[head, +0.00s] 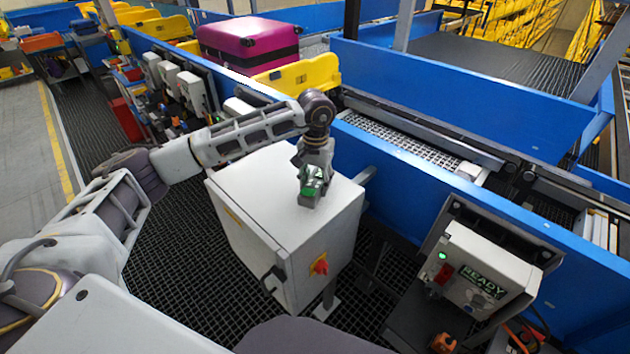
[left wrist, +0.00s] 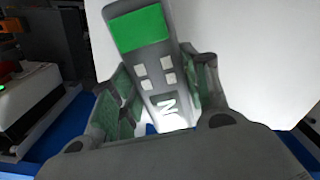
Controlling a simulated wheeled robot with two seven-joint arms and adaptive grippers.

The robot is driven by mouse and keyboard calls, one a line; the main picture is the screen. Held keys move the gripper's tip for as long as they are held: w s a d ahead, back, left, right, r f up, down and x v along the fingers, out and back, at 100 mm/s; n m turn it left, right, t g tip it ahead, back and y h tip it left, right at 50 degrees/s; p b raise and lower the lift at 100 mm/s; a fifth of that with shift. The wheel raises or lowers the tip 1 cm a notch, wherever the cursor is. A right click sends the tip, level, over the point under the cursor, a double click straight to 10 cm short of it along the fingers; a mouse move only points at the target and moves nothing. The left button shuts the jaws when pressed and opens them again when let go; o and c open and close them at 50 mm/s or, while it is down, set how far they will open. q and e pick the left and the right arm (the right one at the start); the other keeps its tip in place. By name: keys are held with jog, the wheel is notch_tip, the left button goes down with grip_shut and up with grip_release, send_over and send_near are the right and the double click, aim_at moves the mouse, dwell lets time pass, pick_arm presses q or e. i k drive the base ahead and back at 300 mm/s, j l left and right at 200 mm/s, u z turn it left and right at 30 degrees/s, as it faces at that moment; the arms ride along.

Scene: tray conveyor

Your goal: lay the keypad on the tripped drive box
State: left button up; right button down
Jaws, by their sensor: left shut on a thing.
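The keypad (left wrist: 150,70) is grey with a green screen, pale square buttons and a white mark; in the left wrist view it sits between my fingers. My left gripper (head: 311,186) is shut on it, with fingers at both sides, over the top of a white cabinet (head: 250,195). I cannot tell if the keypad touches the top. The cabinet has a red rotary switch on its front. A drive box (head: 487,268) at the right shows READY and a green lamp. I see no clear tripped sign on any box. My right gripper is out of view.
Several white boxes (head: 190,88) hang along the blue conveyor side (head: 420,185) at the left. A magenta suitcase (head: 248,42) lies on the line at the back. The cabinet top is bare around my gripper. Dark grating floor surrounds the cabinet.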

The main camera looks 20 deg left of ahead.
aim_at(188, 77)
jog(key=j, duration=0.45)
jog(key=k+j+z, duration=0.1)
jog(key=j, duration=0.3)
jog(key=k+j+z, duration=0.1)
jog(key=j, duration=0.3)
jog(key=k+j, duration=0.1)
jog(key=j, duration=0.35)
jog(key=j+z, duration=0.3)
jog(key=j, duration=0.7)
jog(key=j+z, duration=0.15)
jog(key=j, duration=0.45)
jog(key=j+z, duration=0.15)
jog(key=j, duration=0.5)
jog(key=j+z, duration=0.15)
jog(key=j, duration=0.45)
jog(key=k+j+z, duration=0.15)
jog(key=j, duration=0.45)
jog(key=j+z, duration=0.15)
jog(key=j, duration=0.45)
jog(key=k+j+z, duration=0.15)
jog(key=j, duration=0.4)
jog(key=k+j+z, duration=0.15)
jog(key=j, duration=0.4)
jog(key=k+j+z, duration=0.15)
jog(key=j, duration=0.4)
jog(key=k, duration=0.1)
